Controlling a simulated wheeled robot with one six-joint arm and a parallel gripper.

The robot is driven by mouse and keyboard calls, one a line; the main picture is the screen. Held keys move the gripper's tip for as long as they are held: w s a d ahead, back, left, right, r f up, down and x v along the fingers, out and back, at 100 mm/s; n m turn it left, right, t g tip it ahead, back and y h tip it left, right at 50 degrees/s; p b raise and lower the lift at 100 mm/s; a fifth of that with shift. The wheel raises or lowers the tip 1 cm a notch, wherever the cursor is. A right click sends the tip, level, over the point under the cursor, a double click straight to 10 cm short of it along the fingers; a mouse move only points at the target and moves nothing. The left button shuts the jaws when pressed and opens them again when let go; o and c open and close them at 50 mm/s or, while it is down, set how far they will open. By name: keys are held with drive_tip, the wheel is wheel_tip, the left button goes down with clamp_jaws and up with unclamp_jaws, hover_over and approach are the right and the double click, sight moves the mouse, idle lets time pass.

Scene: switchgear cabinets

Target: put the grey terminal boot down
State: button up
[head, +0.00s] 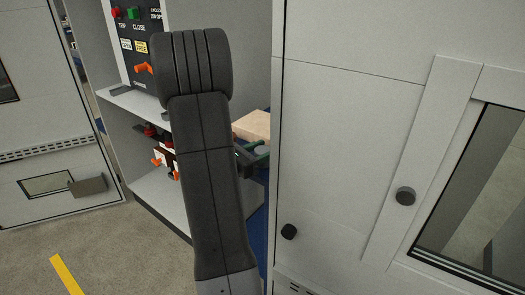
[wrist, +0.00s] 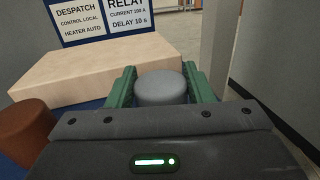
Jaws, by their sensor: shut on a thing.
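The grey terminal boot (wrist: 162,88) shows in the wrist view as a short round grey piece with a flat top. My gripper (wrist: 160,74) has its two green fingers on either side of it and is shut on it. The underside of the boot is hidden, so I cannot tell whether it touches anything below. In the head view my arm covers most of the gripper (head: 258,154); only a bit of green and dark finger shows beside the cabinet edge. The boot cannot be made out there.
A pale wooden block (wrist: 110,72) lies left of the boot, also in the head view (head: 252,125). A reddish-brown round piece (wrist: 27,130) is at the wrist view's lower left. A labelled blue panel (wrist: 95,38) stands behind. A grey cabinet door (head: 345,130) is close on the right.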

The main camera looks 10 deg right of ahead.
drive_tip(key=o, duration=1)
drive_tip(key=shift+f, duration=0.1)
drive_tip(key=shift+c, duration=0.2)
drive_tip(key=shift+r, duration=0.2)
drive_tip(key=p+v, duration=0.1)
drive_tip(key=v, duration=1.1)
